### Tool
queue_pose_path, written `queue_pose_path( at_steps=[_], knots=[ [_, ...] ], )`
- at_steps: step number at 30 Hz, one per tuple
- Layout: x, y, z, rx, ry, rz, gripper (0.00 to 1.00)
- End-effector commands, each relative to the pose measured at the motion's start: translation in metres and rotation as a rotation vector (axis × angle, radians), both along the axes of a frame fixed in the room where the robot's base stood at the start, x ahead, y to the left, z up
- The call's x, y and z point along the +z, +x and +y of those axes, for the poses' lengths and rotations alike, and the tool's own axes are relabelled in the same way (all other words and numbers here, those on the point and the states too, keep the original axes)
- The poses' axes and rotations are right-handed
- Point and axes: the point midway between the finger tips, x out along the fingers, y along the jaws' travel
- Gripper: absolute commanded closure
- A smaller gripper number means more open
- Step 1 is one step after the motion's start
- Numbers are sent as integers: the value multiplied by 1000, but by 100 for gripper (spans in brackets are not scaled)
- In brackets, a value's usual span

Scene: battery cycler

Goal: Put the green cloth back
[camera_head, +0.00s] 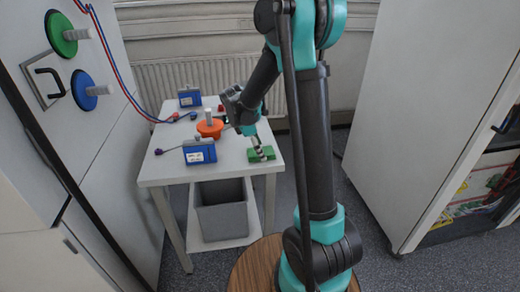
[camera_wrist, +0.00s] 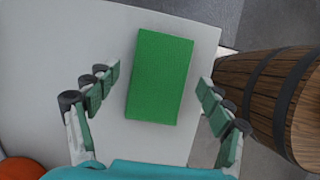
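The green cloth (camera_wrist: 160,77) is a flat folded rectangle. It lies on the white table near its edge, and it also shows in the head view (camera_head: 262,154) at the table's front right corner. My gripper (camera_wrist: 156,90) is open in the wrist view, with one finger on each side of the cloth and bare table between each finger and the cloth. In the head view my gripper (camera_head: 259,150) points down at the cloth and partly covers it. I cannot tell how high the fingertips are above the table.
The white table (camera_head: 222,173) also carries an orange disc with a grey knob (camera_head: 210,128) and two blue boxes, one in front (camera_head: 199,152) and one behind (camera_head: 190,98). A grey bin (camera_head: 222,208) stands beneath. A wooden barrel (camera_wrist: 282,100) is close beside the table in the wrist view.

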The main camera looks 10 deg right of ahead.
Motion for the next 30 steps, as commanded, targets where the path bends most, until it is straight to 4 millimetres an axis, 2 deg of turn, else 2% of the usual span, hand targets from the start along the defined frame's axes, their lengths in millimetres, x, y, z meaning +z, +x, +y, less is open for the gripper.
queue_pose_path(
  at_steps=[6,10,24,30],
  knots=[
    [1,0,0,0,0,0,20],
    [11,0,4,0,0,0,20],
    [91,0,38,1,0,-1,20],
    [108,0,45,-1,0,0,20]
  ],
)
